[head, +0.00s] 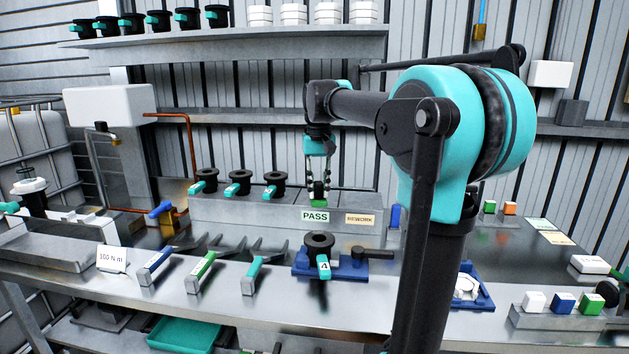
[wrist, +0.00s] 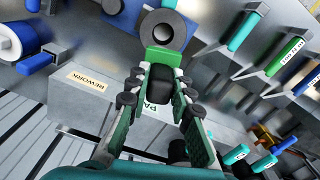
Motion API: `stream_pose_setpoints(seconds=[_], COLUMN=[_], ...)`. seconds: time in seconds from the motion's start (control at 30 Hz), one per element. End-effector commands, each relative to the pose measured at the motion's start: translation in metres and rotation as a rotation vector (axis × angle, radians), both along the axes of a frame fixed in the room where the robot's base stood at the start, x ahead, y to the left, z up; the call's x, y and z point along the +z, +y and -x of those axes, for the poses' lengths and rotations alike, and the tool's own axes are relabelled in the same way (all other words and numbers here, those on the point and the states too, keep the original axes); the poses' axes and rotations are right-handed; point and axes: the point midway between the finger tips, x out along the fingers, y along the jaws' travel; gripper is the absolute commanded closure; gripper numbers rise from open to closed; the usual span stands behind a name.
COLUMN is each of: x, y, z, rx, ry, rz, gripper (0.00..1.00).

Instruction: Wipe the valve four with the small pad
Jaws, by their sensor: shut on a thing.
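Valve four (head: 318,242) stands on a blue fixture (head: 343,268) on the steel bench, with its black round top up and its teal handle marked "4" toward the front. My gripper (head: 318,185) is above and behind it in the head view, pointing down. It is shut on a small green pad (head: 318,195), which also shows between the fingertips in the wrist view (wrist: 163,57). In the wrist view the valve's grey round top (wrist: 166,30) lies just beyond the pad. I cannot tell any contact; in the head view the pad looks apart from the valve.
A grey box labelled PASS and REWORK (head: 345,218) stands behind the valve, with several similar valves (head: 238,183) on its left part. Several coloured-handled tools (head: 203,268) lie left of the fixture. A blue tray (head: 480,290) sits to the right.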

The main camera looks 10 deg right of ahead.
Motion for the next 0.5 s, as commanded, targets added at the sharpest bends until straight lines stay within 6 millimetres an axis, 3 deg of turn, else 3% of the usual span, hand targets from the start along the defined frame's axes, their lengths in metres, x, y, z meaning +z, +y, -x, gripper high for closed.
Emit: stream_pose_setpoints(seconds=[0.5], x=[-0.0029], y=[0.0001], z=[0.0005], rx=[0.0], ry=[0.0], rz=[0.0], gripper=[1.0])
